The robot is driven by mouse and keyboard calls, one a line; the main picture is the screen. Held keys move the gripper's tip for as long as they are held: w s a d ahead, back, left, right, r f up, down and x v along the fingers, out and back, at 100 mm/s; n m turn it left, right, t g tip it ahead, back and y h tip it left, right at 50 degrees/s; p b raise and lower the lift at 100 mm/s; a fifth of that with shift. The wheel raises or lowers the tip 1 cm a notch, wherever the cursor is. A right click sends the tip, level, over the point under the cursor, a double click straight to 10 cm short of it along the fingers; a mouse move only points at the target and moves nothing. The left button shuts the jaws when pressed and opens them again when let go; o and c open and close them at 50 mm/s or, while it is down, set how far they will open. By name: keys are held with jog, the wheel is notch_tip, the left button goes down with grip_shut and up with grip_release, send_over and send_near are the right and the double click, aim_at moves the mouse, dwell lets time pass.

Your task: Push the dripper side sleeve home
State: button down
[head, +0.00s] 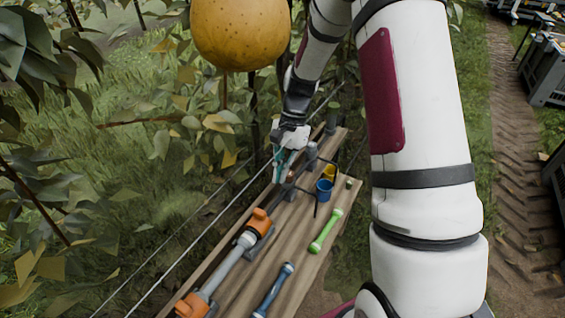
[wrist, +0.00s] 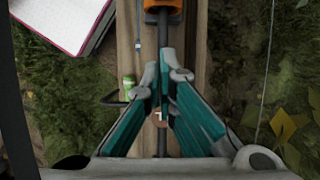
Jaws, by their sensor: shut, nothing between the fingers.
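A grey pipe (head: 224,268) with orange fittings lies along the wooden plank. Its upper orange fitting (head: 257,222) joins a dark hose, and this fitting also shows at the top edge of the wrist view (wrist: 163,5). The dark hose (wrist: 162,35) runs from it down under my gripper. Which piece is the dripper side sleeve I cannot tell for sure. My gripper (head: 279,177), with teal fingers, is over the plank's far part, beyond the upper orange fitting. In the wrist view its fingers (wrist: 165,75) are together over the hose, holding nothing. A small brownish piece (wrist: 160,117) shows between the finger bases.
A blue cup (head: 324,189), a yellow cup (head: 329,172), a green tube (head: 326,231) and a blue tube (head: 273,290) are on the plank (head: 330,248). A thin wire runs along its left. A large yellow pear (head: 238,32) hangs near the head camera, with foliage around.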

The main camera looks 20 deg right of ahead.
aim_at(260, 213)
jog(key=s+a+f, duration=0.3)
jog(key=a+f, duration=0.1)
jog(key=shift+a, duration=0.4)
jog(key=shift+s+a, duration=0.1)
jog(key=shift+s, duration=0.05)
jog(key=shift+s+a+p, duration=0.35)
jog(key=shift+s+a, duration=0.25)
jog(key=shift+a, duration=0.3)
jog(key=shift+s+a+p, duration=0.35)
jog(key=shift+s+a, duration=0.25)
jog(key=shift+a, duration=0.25)
jog(key=shift+f, duration=0.1)
jog(key=w+d+r, duration=0.4)
jog(key=d+r, duration=0.2)
jog(key=r, duration=0.3)
jog(key=shift+w+d+r, duration=0.25)
jog(key=shift+w+d, duration=0.05)
